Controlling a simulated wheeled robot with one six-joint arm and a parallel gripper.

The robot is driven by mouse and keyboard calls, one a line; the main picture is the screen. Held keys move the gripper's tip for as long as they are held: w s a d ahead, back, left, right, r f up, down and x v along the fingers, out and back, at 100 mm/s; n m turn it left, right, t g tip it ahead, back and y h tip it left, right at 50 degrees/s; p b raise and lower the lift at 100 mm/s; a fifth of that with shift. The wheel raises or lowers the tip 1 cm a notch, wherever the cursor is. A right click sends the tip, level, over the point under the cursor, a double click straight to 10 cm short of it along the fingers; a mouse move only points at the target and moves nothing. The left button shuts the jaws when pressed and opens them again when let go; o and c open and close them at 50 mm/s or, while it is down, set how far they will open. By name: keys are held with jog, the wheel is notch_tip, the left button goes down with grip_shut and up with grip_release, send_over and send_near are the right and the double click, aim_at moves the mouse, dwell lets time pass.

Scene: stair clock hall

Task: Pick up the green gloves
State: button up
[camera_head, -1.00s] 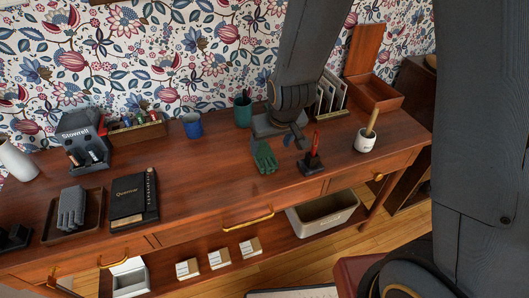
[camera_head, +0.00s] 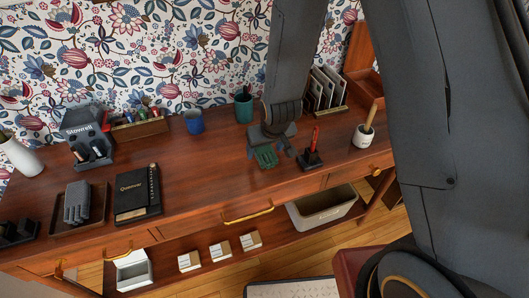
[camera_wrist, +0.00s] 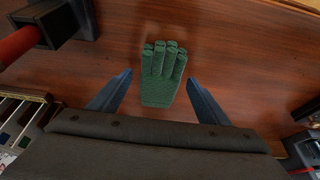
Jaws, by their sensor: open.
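The green gloves (camera_head: 265,157) lie on the wooden desk top, near the middle of its length. In the wrist view the green gloves (camera_wrist: 161,76) lie with their fingers pointing up the picture, and their lower end lies between the two finger lines. My gripper (camera_head: 271,156) is above the gloves and hides part of them in the head view. In the wrist view my gripper (camera_wrist: 158,78) is open, with one blue-grey finger on each side of the gloves and a gap to each. Nothing is held. Whether the fingertips touch the desk cannot be told.
A black stand with a red-handled item (camera_head: 312,152) stands just right of my gripper. A white pot (camera_head: 363,137) is further right. A green cup (camera_head: 243,108) and a letter rack (camera_head: 326,92) stand behind. Grey gloves (camera_head: 77,201) lie in a tray at left. Desk left of the gloves is clear.

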jog(key=c, duration=1.1)
jog(key=shift+c, duration=0.2)
